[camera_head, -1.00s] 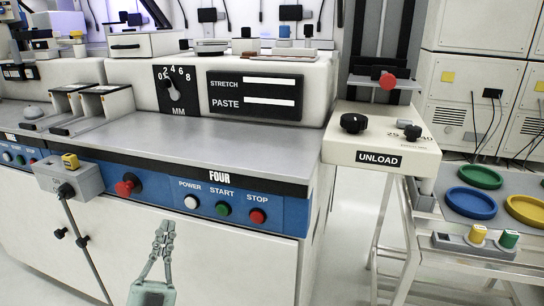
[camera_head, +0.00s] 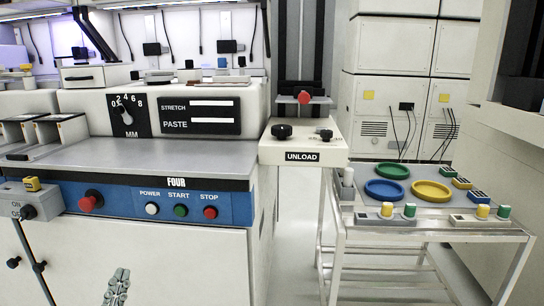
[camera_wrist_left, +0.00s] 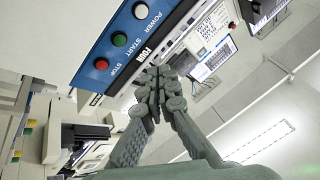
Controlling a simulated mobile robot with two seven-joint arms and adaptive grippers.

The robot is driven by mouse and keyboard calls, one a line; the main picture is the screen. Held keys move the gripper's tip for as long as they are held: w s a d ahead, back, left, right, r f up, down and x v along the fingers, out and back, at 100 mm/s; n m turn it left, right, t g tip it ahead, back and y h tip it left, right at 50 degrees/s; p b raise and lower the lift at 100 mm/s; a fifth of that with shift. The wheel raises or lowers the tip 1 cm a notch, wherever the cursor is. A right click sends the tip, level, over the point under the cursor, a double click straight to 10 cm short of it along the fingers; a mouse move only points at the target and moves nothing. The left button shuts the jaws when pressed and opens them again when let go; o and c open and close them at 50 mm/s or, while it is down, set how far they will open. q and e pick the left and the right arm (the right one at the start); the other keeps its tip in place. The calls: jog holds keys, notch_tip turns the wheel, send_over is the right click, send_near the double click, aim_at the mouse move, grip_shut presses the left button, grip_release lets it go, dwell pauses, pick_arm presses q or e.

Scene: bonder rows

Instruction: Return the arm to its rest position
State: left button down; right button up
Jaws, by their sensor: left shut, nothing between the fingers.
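My left gripper (camera_head: 117,286) shows at the bottom of the head view, in front of the white cabinet of machine FOUR (camera_head: 150,262). Only its grey-green fingers are in the picture. In the left wrist view the left gripper (camera_wrist_left: 152,78) has its fingertips together with nothing between them, and the machine's blue button panel (camera_wrist_left: 112,45) shows beyond them. My right gripper is in neither view.
A white UNLOAD box (camera_head: 303,150) with knobs juts out right of the machine. A trolley (camera_head: 345,225) with blue, green and yellow discs stands at the right. White cabinets (camera_head: 385,40) are behind. Floor shows between machine and trolley.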

pick_arm(q)
jog(key=s+d+f+n+g, duration=0.2)
jog(key=d+f+g, duration=0.2)
jog(key=f+g, duration=0.65)
jog(key=s+f+n+g+y, duration=0.1)
jog(key=s+f+g, duration=0.25)
jog(key=s, duration=0.55)
jog(key=s+f+n+g, duration=0.2)
jog(key=s+g, duration=0.3)
jog(key=s, duration=0.5)
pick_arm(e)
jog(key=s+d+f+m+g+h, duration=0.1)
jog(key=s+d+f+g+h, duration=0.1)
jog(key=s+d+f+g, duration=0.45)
pick_arm(q)
notch_tip(320, 180, down, 11)
jog(key=w+g+p, duration=0.1)
jog(key=p, duration=0.3)
jog(key=shift+a+r+g+p, duration=0.2)
jog(key=shift+a+g+p, duration=0.05)
jog(key=shift+g+p, duration=0.15)
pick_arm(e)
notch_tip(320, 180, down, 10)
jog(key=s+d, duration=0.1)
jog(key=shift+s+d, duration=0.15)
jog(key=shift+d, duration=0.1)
